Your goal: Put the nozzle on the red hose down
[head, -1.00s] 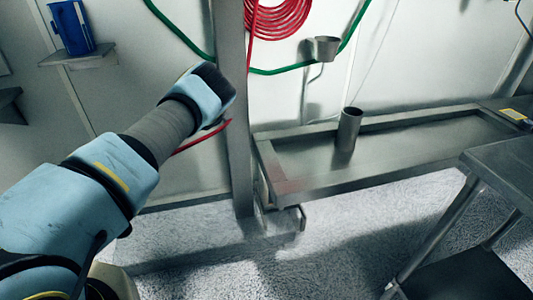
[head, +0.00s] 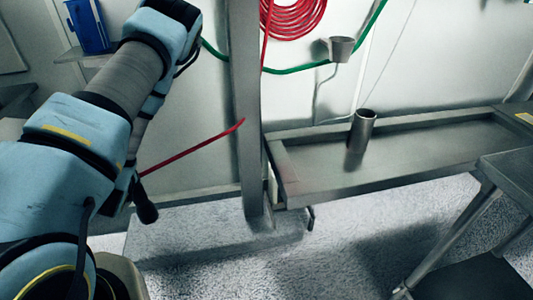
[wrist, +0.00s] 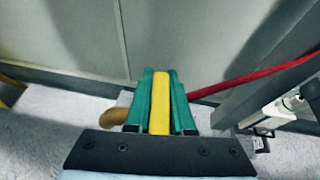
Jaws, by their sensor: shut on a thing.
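My gripper (wrist: 160,76) has its green fingers shut, with a yellow strip between them in the wrist view. The red hose (wrist: 250,76) runs from the right side of the fingers up to the right, so the nozzle appears to be held at the hose's end; its shape is mostly hidden by the fingers. A brownish-orange rounded piece (wrist: 113,116) shows just left of the fingers. In the head view the red hose (head: 195,148) slopes from the upright post down to my arm. A dark end piece (head: 146,207) hangs below my arm; I cannot tell which part it is.
A red hose coil (head: 292,18) hangs on the wall. A green hose (head: 300,69) crosses the wall near a small grey cup (head: 341,47). The post (head: 248,120) stands right of my arm. A metal cylinder (head: 362,130) stands on the metal bench (head: 430,158). A blue jug (head: 88,25) sits upper left.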

